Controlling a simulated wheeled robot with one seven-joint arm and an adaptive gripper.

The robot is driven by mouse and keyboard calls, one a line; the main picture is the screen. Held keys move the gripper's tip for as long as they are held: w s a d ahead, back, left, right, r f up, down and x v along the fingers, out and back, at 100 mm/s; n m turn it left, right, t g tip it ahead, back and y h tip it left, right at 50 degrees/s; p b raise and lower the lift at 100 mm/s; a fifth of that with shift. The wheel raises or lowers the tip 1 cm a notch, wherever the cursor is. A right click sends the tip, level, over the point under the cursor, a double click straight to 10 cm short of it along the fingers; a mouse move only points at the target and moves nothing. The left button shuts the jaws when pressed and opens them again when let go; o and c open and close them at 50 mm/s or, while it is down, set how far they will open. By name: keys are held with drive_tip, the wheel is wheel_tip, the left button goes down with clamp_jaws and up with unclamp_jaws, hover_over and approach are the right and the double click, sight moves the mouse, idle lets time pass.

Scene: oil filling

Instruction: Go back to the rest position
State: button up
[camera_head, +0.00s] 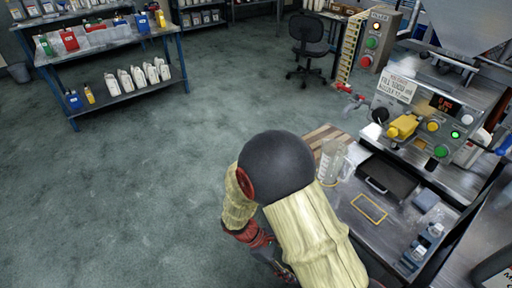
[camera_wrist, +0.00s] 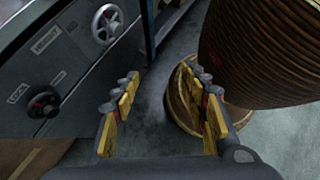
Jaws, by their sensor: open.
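My gripper (camera_wrist: 168,100) shows in the wrist view with its two yellow-padded fingers spread apart. Nothing is between them, and grey floor shows in the gap. In the head view my arm with its beige sleeves and dark round joint reaches down at the lower middle. My gripper's fingers are hidden or too unclear to make out there.
A filling machine (camera_head: 430,115) stands at the right, with a clear jug (camera_head: 331,162) at its counter's left edge. A shelf table (camera_head: 110,45) with bottles is at the upper left. A chair (camera_head: 308,47) stands behind. A ribbed brown drum (camera_wrist: 262,50) is close right of my gripper. A dark panel (camera_wrist: 62,75) with a handwheel is left. Open floor (camera_head: 150,170) fills the left.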

drive_tip(key=s+d+r+m+t+y+p, duration=0.1)
drive_tip(key=s+d+r+m+t+y, duration=0.1)
drive_tip(key=r, duration=1)
drive_tip(key=s+d+r+m+t+y, duration=0.2)
drive_tip(key=r+m+t+y, duration=0.2)
drive_tip(key=r+m, duration=0.3)
drive_tip(key=s+d+r+m+t+y+p, duration=0.1)
drive_tip(key=r+m, duration=0.4)
drive_tip(key=r, duration=1.2)
drive_tip(key=shift+s+d+t+y+p, duration=0.35)
drive_tip(key=shift+s+d+t+y, duration=0.4)
drive_tip(key=shift+d+t+y, duration=0.2)
drive_tip(key=shift+r, duration=0.1)
drive_tip(key=shift+c, duration=1.2)
